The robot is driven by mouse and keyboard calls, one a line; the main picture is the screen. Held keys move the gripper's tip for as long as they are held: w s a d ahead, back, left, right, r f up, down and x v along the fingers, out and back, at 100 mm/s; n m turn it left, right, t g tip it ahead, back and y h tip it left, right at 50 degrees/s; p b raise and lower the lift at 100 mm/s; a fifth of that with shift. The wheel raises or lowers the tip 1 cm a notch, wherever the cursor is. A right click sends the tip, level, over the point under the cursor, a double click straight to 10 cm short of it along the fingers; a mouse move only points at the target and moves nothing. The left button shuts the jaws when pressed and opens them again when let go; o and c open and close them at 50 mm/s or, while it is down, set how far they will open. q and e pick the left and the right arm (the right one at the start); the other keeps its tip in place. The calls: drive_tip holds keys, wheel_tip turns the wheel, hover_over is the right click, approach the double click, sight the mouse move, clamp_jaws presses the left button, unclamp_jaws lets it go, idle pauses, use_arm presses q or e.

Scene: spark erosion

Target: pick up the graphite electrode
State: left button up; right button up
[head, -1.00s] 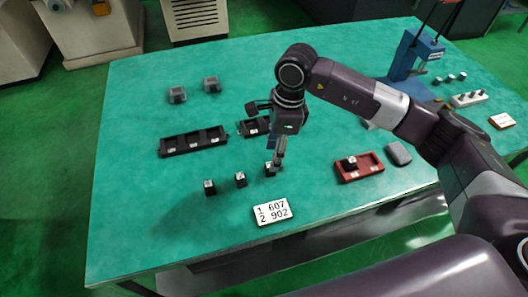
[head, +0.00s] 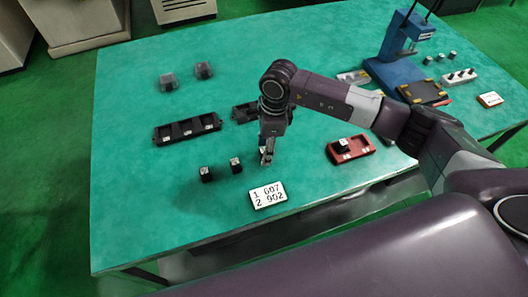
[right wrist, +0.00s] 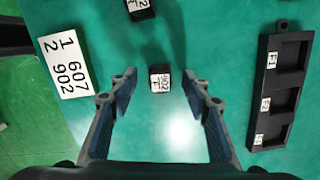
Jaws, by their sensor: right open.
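Small black blocks with white labels on top, which look like the electrodes, stand in a row on the green table. In the head view I see the left block (head: 206,174) and the middle block (head: 236,165). My right gripper (head: 266,160) points down at the row's right end and hides the spot there. Another block is cut off at the top edge. My left gripper is not in view.
A number card (head: 268,195) reading 607 and 902 lies near the front. Behind the row are a black tray (head: 160,137) and a second tray partly hidden by my arm. A red tray (head: 367,153) holding a block and a blue press (head: 385,70) stand right.

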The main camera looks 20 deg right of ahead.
drive_tip(key=c, duration=0.4)
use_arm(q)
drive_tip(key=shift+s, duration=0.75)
use_arm(e)
clamp_jaws()
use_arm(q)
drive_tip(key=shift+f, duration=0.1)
use_arm(e)
drive_tip(key=shift+w+r, duration=0.1)
drive_tip(key=shift+r, duration=0.05)
